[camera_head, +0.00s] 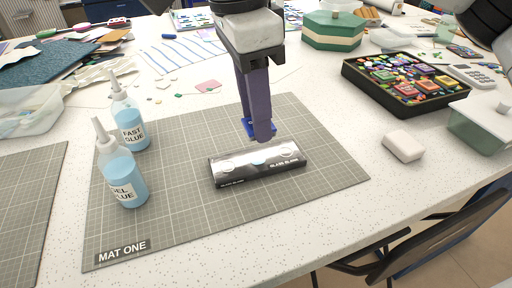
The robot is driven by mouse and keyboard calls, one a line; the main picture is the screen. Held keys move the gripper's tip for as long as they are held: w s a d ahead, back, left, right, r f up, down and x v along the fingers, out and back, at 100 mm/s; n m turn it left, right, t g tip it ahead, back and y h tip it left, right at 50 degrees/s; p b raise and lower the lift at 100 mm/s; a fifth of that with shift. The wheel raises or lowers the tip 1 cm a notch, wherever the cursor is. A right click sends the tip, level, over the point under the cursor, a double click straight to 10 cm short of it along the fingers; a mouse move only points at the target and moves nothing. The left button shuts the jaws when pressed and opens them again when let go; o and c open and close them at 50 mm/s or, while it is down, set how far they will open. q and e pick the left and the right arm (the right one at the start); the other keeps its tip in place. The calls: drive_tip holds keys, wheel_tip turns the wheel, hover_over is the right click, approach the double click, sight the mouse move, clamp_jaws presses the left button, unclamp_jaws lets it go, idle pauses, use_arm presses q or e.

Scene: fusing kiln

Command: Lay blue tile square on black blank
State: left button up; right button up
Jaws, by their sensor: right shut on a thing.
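The black blank (232,181) lies flat on the grey cutting mat (330,180) marked MAT ONE. It is a long dark slab with a shiny top, pale round spots and white lettering. My right gripper (261,136) points down just behind the blank, its purple fingers shut on the blue tile (246,124). Only a small blue part of the tile shows; the fingers hide the rest. The tile appears to be above the mat and behind the blank; its exact height is hard to tell. My left gripper is not in view.
Two glue bottles, FAST GLUE (131,128) and GEL GLUE (123,181), stand at the mat's left. A white block (403,147) lies right of the mat. A black tray (457,96) of colourful pieces is at the back right. The mat in front of the blank is clear.

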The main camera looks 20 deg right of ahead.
sight(255, 160)
wheel_tip(255, 160, down, 6)
drive_tip(key=shift+r, duration=0.15)
drive_tip(key=shift+b, duration=0.3)
drive_tip(key=shift+f, duration=0.25)
drive_tip(key=o, duration=1.1)
drive_tip(key=shift+c, duration=0.2)
drive_tip(key=shift+r, duration=0.1)
